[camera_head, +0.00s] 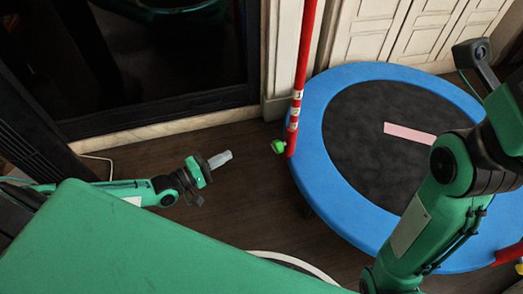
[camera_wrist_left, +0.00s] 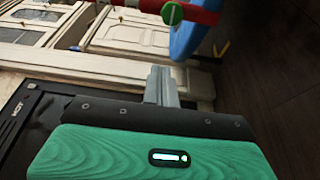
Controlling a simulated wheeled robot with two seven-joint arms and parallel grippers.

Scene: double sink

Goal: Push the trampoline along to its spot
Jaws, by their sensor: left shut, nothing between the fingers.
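The trampoline stands on the dark floor at the right of the head view, with a blue padded rim (camera_head: 309,150), a black mat (camera_head: 365,110) and a pink strip on it. A red pole (camera_head: 301,75) with white bands rises at its left edge, with a green knob (camera_head: 279,147) low down. My left gripper (camera_head: 228,156) is shut and empty, left of the knob with a gap between. In the left wrist view its closed fingers (camera_wrist_left: 162,78) point toward the red pole (camera_wrist_left: 198,11) and blue rim (camera_wrist_left: 187,35). My right arm covers part of the trampoline; its fingers are not visible.
Pale panelled cabinet doors (camera_head: 400,35) stand close behind the trampoline. A dark glass-fronted unit (camera_head: 160,70) is at the upper left, with a pale baseboard (camera_head: 170,127) below. Bare floor (camera_head: 245,200) lies between my left gripper and the trampoline.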

